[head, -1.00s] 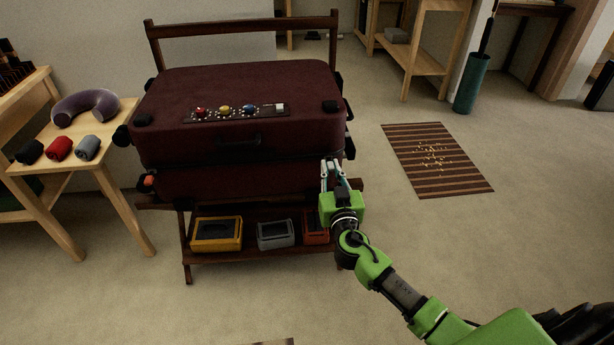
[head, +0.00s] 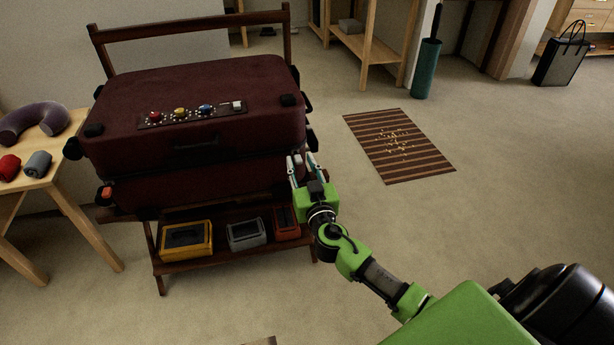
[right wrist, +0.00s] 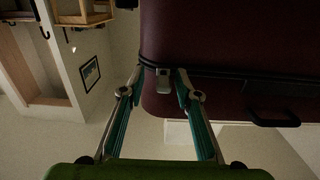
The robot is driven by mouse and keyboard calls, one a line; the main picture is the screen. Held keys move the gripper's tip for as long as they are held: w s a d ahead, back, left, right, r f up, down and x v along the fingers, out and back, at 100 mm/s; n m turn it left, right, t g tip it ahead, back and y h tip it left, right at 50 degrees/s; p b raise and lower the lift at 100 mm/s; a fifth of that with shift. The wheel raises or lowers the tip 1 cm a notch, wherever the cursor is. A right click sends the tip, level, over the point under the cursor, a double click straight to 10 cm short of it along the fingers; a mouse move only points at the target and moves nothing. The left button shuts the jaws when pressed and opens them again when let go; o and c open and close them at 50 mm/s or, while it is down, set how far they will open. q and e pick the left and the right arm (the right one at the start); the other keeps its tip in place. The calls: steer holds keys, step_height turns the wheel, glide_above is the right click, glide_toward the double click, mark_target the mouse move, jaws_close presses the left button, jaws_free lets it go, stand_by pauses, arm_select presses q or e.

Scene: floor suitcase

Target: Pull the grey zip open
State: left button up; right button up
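The dark red suitcase (head: 200,90) lies shut on a wooden rack. In the right wrist view its body (right wrist: 230,35) appears upside down, with a dark zip line along the edge. The grey zip pull (right wrist: 163,80) is at the suitcase corner in that view. My right gripper (right wrist: 159,78) is open, with one finger on each side of the pull and visible gaps. In the head view my right gripper (head: 301,160) is at the suitcase's front right corner. An orange zip pull (head: 106,192) is at the front left corner. My left gripper is not in view.
The rack's lower shelf (head: 205,262) holds yellow, grey and red-orange boxes. A wooden side table (head: 62,178) at left carries a neck pillow (head: 34,122) and rolled cloths. A striped mat (head: 400,147) lies on open floor to the right.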

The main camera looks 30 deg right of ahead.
steer(key=v, duration=1.1)
steer(key=shift+s, duration=0.1)
